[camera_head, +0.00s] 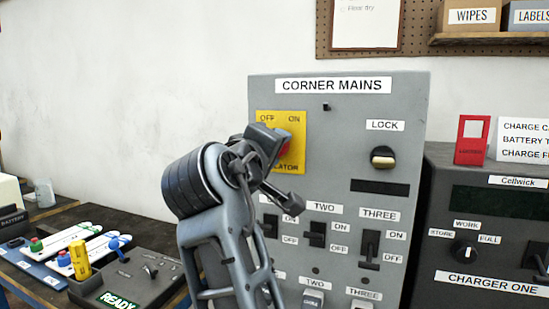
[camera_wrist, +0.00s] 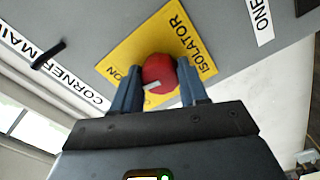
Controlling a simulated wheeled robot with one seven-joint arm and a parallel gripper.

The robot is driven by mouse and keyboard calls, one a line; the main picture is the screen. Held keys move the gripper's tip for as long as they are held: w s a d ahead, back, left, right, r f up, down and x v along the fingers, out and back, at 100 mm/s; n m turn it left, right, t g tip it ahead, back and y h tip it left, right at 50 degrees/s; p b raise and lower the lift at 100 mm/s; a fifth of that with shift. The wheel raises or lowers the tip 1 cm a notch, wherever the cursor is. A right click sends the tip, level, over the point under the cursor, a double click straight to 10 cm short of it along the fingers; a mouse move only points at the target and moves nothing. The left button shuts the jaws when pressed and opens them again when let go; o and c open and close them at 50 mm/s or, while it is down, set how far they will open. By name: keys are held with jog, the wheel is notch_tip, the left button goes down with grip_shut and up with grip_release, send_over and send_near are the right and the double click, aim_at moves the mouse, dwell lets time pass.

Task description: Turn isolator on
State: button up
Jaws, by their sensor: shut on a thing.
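The isolator is a red rotary knob on a yellow plate (camera_head: 297,128) marked OFF and ON, at the upper left of the grey CORNER MAINS panel (camera_head: 340,100). In the head view my gripper (camera_head: 272,150) covers most of the red knob (camera_head: 286,149) and part of the plate. In the wrist view the red knob (camera_wrist: 159,74) sits between the two blue-grey fingers of my gripper (camera_wrist: 160,88), which are shut on it. A pale mark on the knob lies toward the ON word. The yellow plate (camera_wrist: 128,50) shows around it.
A LOCK knob (camera_head: 383,157) and black toggle switches (camera_head: 369,245) share the panel. The CHARGER ONE unit (camera_head: 490,235) stands close on the right. A dark console (camera_head: 130,275) and battery tray are at lower left. The wall left of the panel is clear.

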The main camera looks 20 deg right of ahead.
jog(key=shift+f+m+b, duration=0.2)
jog(key=shift+m+b, duration=1.9)
jog(key=shift+m, duration=1.1)
jog(key=o, duration=1.1)
jog(key=shift+r, duration=0.1)
jog(key=shift+c, duration=0.2)
jog(key=shift+a, duration=0.1)
jog(key=v, duration=0.7)
jog(key=shift+s+a+b, duration=0.25)
jog(key=shift+s+b, duration=0.05)
jog(key=shift+b, duration=0.05)
